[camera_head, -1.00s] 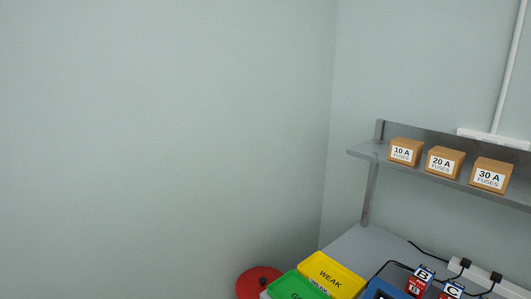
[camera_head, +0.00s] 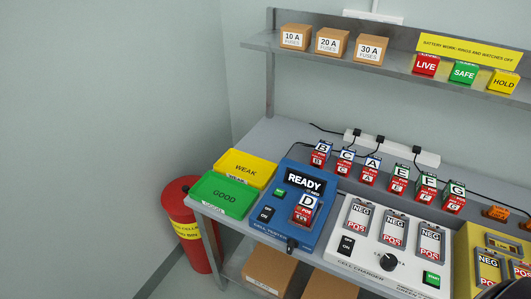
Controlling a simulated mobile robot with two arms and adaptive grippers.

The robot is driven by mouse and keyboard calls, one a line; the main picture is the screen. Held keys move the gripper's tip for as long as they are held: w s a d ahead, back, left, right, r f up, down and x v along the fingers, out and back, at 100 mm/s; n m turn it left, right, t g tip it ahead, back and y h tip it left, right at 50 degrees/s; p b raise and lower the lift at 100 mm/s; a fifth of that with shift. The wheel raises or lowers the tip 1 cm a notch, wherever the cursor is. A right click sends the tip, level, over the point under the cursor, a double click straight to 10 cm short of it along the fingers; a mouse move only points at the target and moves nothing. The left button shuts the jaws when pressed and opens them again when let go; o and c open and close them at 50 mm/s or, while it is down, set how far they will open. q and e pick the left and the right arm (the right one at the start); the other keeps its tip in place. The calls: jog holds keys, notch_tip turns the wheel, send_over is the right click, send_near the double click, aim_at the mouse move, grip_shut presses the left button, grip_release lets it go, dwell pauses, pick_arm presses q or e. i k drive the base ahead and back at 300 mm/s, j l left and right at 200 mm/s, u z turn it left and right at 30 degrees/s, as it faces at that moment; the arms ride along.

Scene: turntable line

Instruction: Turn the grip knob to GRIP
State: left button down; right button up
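A black round knob (camera_head: 388,262) with a white mark sits on the front of the white cell changer (camera_head: 345,262). The lettering around the knob is too small to read, so I cannot tell its setting. The changer has an ON/OFF switch (camera_head: 346,246) to the left, a green START button (camera_head: 431,280) to the right, and several bays marked NEG and POS. Neither of my grippers is in view. A dark rounded shape cuts into the bottom right corner; I cannot tell what it is.
A blue cell tester (camera_head: 262,222) reads READY and holds cell D. Green GOOD (camera_head: 221,195) and yellow WEAK (camera_head: 245,168) trays lie left of it. A yellow unit (camera_head: 466,255) stands at the right. Lettered cells line the back. A red bin (camera_head: 182,212) stands left.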

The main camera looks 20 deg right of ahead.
aim_at(293, 243)
jog(key=z, duration=0.9)
